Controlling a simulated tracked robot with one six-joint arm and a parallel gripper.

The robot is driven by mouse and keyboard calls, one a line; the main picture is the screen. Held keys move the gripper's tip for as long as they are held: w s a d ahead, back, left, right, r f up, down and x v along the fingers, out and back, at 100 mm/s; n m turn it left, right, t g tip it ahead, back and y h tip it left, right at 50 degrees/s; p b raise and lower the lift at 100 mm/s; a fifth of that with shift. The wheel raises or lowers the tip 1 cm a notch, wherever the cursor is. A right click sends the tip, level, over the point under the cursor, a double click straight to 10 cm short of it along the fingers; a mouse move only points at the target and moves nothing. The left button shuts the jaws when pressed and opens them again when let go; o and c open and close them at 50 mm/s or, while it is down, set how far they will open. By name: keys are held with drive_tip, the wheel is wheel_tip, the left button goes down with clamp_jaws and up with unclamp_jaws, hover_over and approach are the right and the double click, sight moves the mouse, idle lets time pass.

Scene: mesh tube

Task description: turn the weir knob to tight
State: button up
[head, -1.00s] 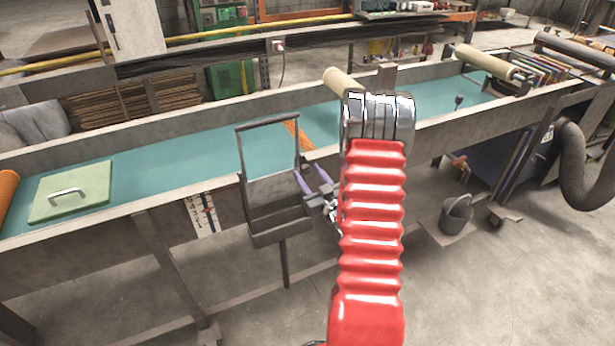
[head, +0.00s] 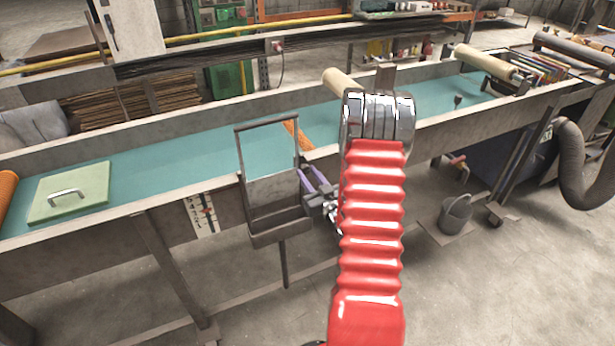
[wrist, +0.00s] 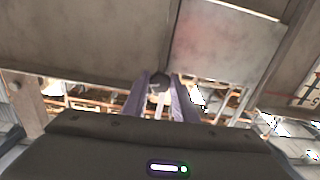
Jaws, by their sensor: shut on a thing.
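The weir (head: 276,192) is a grey metal frame with a plate and a lower box, mounted on the near side of the trough. My gripper (head: 308,171) has purple fingers and reaches the weir's right side, partly hidden behind my red arm. In the wrist view a small dark round knob (wrist: 159,83) sits between the two fingers, under a grey metal panel. My gripper is shut on it. The knob is hidden in the head view, and its marking, if any, cannot be read.
The long trough (head: 180,158) has a teal bed. A green lid (head: 70,188) with a handle lies at left. A white marked scale (head: 201,214) hangs on the near wall. A bucket (head: 456,213) stands at right, below the trough. The front floor is clear.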

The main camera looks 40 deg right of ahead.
drive_tip(key=shift+w+a, duration=0.15)
drive_tip(key=m, duration=0.3)
drive_tip(key=shift+a+m, duration=0.1)
drive_tip(key=shift+m, duration=0.3)
drive_tip(key=m, duration=0.9)
drive_tip(key=shift+r+m, duration=0.1)
drive_tip(key=shift+m, duration=1.8)
drive_tip(key=o, duration=1)
drive_tip(key=shift+o, duration=0.2)
